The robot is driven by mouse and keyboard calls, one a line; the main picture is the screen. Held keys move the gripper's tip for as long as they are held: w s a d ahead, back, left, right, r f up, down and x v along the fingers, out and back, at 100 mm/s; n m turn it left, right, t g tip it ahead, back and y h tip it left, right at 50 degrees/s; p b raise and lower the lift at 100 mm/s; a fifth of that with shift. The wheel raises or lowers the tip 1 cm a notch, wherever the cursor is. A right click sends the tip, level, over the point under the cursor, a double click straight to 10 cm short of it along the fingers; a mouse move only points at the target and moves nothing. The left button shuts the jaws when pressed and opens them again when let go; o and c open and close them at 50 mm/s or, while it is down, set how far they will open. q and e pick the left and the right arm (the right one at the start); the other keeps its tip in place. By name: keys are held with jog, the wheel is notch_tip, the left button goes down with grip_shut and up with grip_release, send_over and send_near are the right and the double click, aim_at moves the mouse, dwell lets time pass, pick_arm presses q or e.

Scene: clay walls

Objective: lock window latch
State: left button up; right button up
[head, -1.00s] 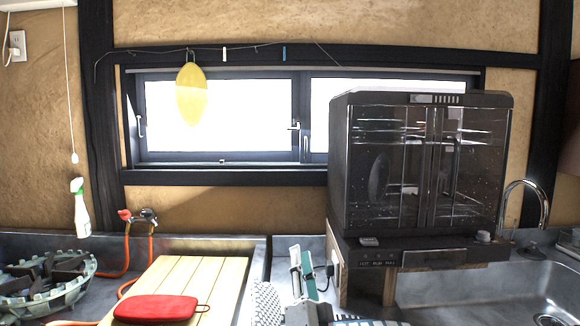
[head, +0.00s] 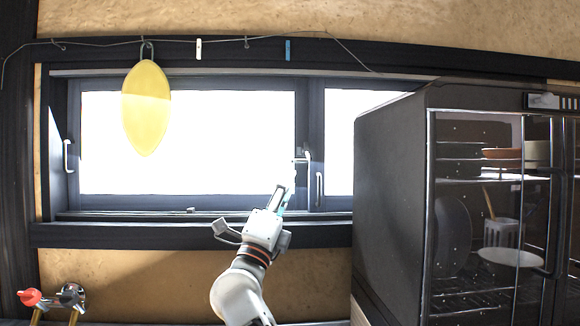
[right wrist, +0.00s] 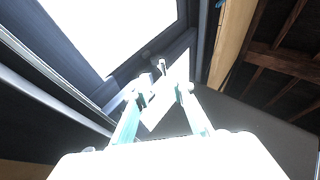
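The window latch (head: 302,160) is a small light metal handle on the dark middle stile of the window (head: 309,130). It also shows in the right wrist view (right wrist: 163,68), at or just beyond my fingertips. My right gripper (head: 289,180) reaches up from below in the head view, its tips just left of and below the latch. In the right wrist view its two pale green fingers (right wrist: 163,92) stand apart, one on each side of the latch area. Glare hides whether they touch it. My left gripper is not in view.
A dark dish cabinet (head: 390,190) with glass doors stands close on the right. A yellow oval (head: 146,108) hangs from a wire at the window's left. Another handle (head: 68,156) sits on the left frame. Red and grey taps (head: 50,296) are at lower left.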

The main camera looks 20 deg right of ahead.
aim_at(298, 161)
jog(key=shift+s+x, duration=0.1)
jog(key=shift+x, duration=1.85)
jog(key=shift+s+x, duration=0.15)
jog(key=shift+x, duration=1.8)
jog(key=shift+r, duration=0.2)
grip_shut()
